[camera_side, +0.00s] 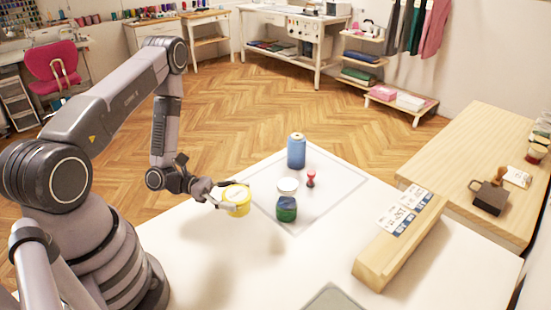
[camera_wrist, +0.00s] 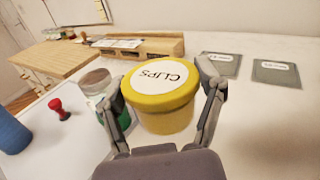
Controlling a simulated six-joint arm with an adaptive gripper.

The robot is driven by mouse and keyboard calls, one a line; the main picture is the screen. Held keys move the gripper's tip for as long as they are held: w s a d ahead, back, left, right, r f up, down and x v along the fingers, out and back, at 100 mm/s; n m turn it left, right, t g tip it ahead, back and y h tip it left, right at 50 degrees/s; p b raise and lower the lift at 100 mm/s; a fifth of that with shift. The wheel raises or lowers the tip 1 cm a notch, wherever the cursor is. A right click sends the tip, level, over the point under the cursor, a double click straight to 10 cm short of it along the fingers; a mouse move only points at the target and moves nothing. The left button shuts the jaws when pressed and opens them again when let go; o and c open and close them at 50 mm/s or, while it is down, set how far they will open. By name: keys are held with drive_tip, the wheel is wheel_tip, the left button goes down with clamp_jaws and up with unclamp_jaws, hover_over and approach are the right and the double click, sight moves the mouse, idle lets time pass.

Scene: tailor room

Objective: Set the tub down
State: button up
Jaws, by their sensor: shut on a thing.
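The tub (camera_side: 238,201) is yellow with a white round label on its lid. In the wrist view the tub (camera_wrist: 161,97) stands between my two fingers, and its label reads "CLIPS". My gripper (camera_side: 228,199) is shut on the tub's sides, and my gripper also shows in the wrist view (camera_wrist: 164,88). The tub is near the left edge of a marked square (camera_side: 333,180) on the white table. I cannot tell whether its base touches the table.
A blue spool (camera_side: 296,151) and a red stamp (camera_side: 311,179) are behind. A wooden block with cards (camera_side: 400,238) lies at the right. Grey squares (camera_wrist: 276,73) lie on the table.

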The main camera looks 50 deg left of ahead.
drive_tip(key=a+r+n+t+y, duration=0.3)
drive_tip(key=a+n+t+y, duration=0.15)
drive_tip(key=a, duration=0.45)
drive_tip(key=shift+m+h, duration=0.25)
drive_tip(key=w+a+f, duration=0.1)
drive_tip(key=w+f, duration=0.2)
drive_tip(key=w, duration=0.1)
drive_tip(key=w+a+f, duration=0.1)
drive_tip(key=w+f, duration=0.2)
drive_tip(key=w, duration=0.1)
drive_tip(key=w+a+f, duration=0.1)
drive_tip(key=w+f, duration=0.2)
drive_tip(key=w, duration=0.1)
drive_tip(key=shift+w+f, duration=0.1)
drive_tip(key=shift+w, duration=0.3)
drive_tip(key=shift+w+f, duration=0.4)
drive_tip(key=shift+f, duration=1.55)
drive_tip(key=shift+f, duration=0.2)
drive_tip(key=o, duration=1.2)
drive_tip(key=shift+c, duration=0.2)
